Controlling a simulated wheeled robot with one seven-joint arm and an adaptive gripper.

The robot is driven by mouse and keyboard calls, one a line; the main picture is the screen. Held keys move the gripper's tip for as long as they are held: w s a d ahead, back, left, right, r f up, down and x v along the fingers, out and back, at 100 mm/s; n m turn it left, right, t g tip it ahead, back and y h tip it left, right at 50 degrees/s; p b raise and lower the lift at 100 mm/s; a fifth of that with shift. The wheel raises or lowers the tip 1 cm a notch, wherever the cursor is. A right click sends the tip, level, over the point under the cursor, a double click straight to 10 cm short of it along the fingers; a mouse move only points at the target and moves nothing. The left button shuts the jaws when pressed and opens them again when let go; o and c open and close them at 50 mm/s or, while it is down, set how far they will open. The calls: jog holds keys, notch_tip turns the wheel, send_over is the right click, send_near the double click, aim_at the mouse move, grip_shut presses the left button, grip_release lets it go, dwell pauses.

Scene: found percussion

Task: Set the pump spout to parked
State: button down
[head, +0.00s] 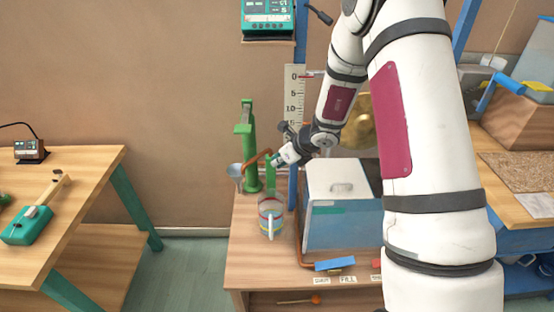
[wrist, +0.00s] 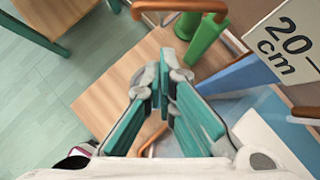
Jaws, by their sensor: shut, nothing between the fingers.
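The green hand pump (head: 245,150) stands at the back left of the middle bench. Its copper-brown spout (head: 254,158) slants down to the left, towards a grey funnel-like cup (head: 235,170). My gripper (head: 273,161) is beside the pump, just right of the spout, with its teal fingers shut and empty. In the wrist view the fingertips (wrist: 164,66) are close together. The curved spout (wrist: 180,6) crosses the top of that view beyond them, apart from the fingers in the picture. Green pump parts (wrist: 204,36) show beside it. Which spout position is parked cannot be told.
A clear banded jug (head: 270,217) stands in front of the pump. A blue-and-white tank (head: 340,215) fills the bench's right side. A blue post (head: 293,190) and a centimetre scale (head: 294,95) rise behind. Small labels (head: 348,280) lie along the front edge.

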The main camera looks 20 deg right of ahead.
jog(key=w+a+f, duration=0.4)
jog(key=w+f, duration=0.2)
jog(key=w, duration=0.1)
jog(key=shift+w+f, duration=0.15)
jog(key=shift+w, duration=0.05)
jog(key=shift+a, duration=0.1)
jog(key=shift+w+a+b, duration=0.4)
jog(key=shift+a+b, duration=0.05)
